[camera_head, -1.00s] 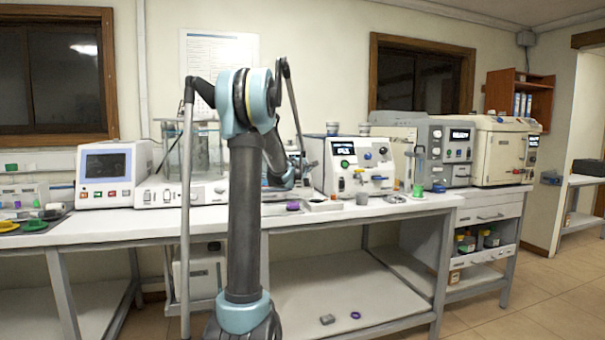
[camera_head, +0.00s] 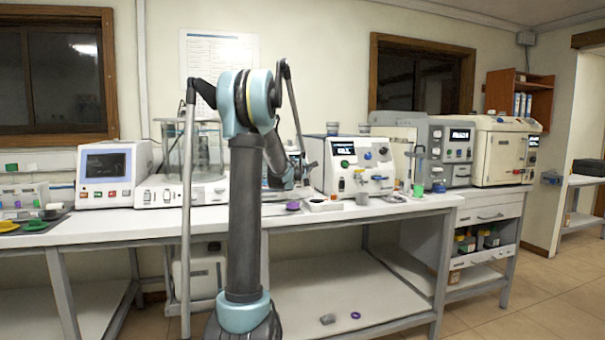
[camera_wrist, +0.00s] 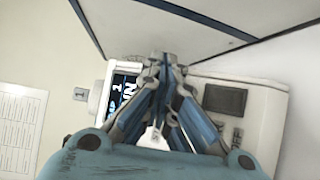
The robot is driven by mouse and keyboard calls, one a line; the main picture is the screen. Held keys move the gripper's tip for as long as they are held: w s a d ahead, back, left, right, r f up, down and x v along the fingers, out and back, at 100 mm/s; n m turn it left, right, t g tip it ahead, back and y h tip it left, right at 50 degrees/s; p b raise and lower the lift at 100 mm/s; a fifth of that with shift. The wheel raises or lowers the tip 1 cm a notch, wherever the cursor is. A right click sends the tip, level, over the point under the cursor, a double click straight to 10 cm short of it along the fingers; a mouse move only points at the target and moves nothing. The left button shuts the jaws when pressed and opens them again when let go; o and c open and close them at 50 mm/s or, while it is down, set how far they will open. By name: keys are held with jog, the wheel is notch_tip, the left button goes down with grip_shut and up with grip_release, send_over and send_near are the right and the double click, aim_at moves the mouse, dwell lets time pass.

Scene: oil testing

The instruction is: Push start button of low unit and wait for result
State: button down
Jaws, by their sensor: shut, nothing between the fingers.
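In the wrist view my gripper (camera_wrist: 165,62) is shut and empty, with its fingertips in front of a white unit (camera_wrist: 265,125). The unit has a dark screen (camera_wrist: 124,92) with large light letters, partly covered by a finger, and a dark grey square panel (camera_wrist: 225,98) to the right. The fingers hide the part of its face between them. I cannot make out a start button or whether the tips touch the unit. In the head view my arm hides most of a unit behind it, and the gripper is hard to make out there.
On the bench (camera_head: 110,222) stand a unit with a monitor (camera_head: 105,163) at left, a glass-tank unit (camera_head: 195,150), a white unit with knobs (camera_head: 355,168) and a grey unit (camera_head: 455,150) at right.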

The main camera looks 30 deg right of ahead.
dwell(0.6)
jog(key=shift+s+a+r, duration=0.15)
jog(key=shift+s+r, duration=0.3)
jog(key=shift+s, duration=0.15)
jog(key=s+r, duration=0.1)
jog(key=s, duration=0.1)
jog(key=s+a+r, duration=0.1)
jog(key=s+r, duration=0.1)
dwell(0.6)
jog(key=shift+w, duration=0.1)
dwell(0.4)
